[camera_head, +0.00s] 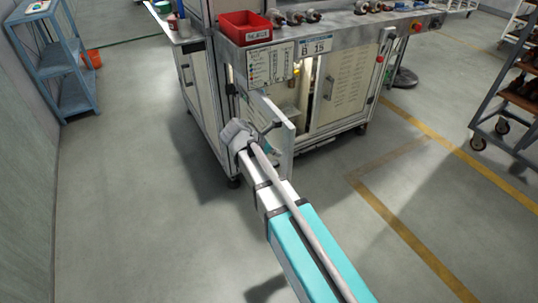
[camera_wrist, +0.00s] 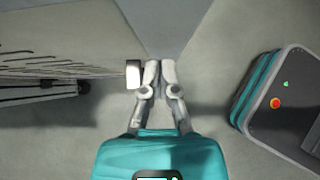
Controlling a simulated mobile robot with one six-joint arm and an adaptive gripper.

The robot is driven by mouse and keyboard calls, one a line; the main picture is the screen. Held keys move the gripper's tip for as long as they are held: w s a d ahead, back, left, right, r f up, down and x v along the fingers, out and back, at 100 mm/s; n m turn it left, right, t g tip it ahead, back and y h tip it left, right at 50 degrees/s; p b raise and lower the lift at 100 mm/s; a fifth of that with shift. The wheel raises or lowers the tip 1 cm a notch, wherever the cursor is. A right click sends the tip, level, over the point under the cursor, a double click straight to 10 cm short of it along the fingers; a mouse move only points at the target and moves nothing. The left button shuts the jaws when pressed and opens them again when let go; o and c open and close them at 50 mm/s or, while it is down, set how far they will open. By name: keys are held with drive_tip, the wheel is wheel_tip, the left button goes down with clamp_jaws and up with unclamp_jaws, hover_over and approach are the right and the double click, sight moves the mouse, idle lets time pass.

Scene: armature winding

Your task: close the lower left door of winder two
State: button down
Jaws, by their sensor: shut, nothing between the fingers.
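The lower left door (camera_head: 287,138) of the machine (camera_head: 222,95) stands open, swung out toward me, with a dark handle (camera_head: 270,127) near its outer edge. My arm reaches to this door in the head view, and its wrist hides part of the opening; the fingertips cannot be made out there. In the wrist view my gripper (camera_wrist: 160,72) is shut and empty, its two fingertips side by side. A small white and black block (camera_wrist: 133,74) is close beside the left finger. Whether they touch, I cannot tell.
The right door (camera_head: 342,90) of the machine looks shut. A red bin (camera_head: 245,27) sits on top. A blue shelf (camera_head: 75,75) stands at left, and a wheeled rack (camera_head: 510,115) at right. The floor (camera_head: 120,200) in front is clear.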

drive_tip(key=shift+w+d, duration=0.25)
drive_tip(key=shift+d, duration=0.15)
drive_tip(key=shift+w+d, duration=0.1)
drive_tip(key=shift+d, duration=0.1)
